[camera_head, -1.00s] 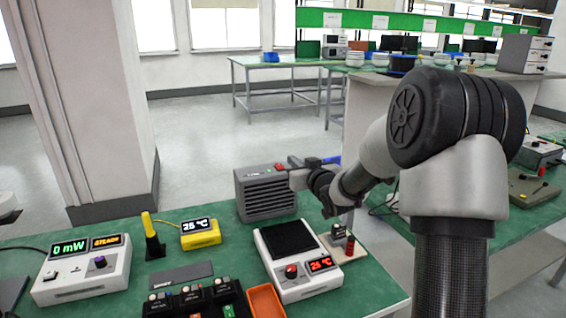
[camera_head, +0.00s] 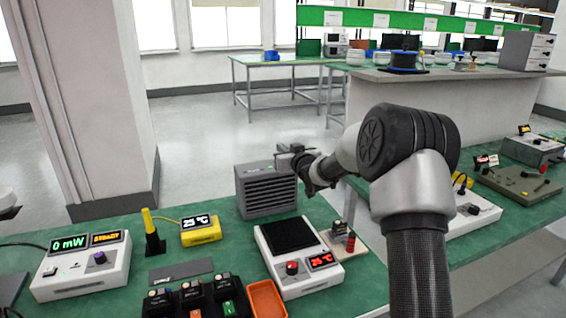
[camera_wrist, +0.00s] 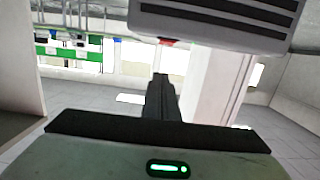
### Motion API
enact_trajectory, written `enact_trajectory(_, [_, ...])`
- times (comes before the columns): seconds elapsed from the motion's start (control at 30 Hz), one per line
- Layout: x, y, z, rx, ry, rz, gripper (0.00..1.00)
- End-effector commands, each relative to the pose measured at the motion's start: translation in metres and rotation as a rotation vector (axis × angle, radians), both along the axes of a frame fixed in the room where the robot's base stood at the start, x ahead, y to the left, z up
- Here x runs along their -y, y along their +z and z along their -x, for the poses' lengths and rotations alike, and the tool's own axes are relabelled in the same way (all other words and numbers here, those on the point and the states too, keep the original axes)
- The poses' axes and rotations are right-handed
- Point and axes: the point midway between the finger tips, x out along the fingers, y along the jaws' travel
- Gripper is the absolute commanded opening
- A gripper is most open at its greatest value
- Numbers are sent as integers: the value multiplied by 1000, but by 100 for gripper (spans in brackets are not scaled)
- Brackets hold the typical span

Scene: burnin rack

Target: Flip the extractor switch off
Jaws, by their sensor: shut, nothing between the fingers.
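The extractor (camera_head: 268,192) is a grey box with a slatted front, standing on the green bench in the middle of the head view. In the wrist view its slatted body (camera_wrist: 215,18) fills the top edge, apparently upside down. A small red switch (camera_wrist: 168,41) sticks out at its edge there. My gripper (camera_head: 286,150) is at the extractor's top right in the head view, and the switch cannot be made out there. In the wrist view my gripper (camera_wrist: 160,78) is shut and empty, with its tip just short of the switch in the picture. Contact cannot be told.
A white hot-plate device (camera_head: 298,258) stands in front of the extractor, with a small stand (camera_head: 343,240) beside it. A yellow temperature display (camera_head: 201,231) and a yellow-topped post (camera_head: 150,232) stand to the left. An orange tray (camera_head: 266,299) lies at the front.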

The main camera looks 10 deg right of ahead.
Motion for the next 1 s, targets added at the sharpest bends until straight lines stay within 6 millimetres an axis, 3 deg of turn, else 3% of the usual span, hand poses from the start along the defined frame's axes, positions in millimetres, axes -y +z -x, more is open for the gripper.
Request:
enact_trajectory(0.03, [0,-15,0,-5,0,-1,0])
enact_trajectory(0.1, [0,-24,0,-4,0,-1,0])
enact_trajectory(0.3, [0,-38,-2,-2,0,0,0])
enact_trajectory(1.0, [-1,-44,-4,-15,0,3,0])
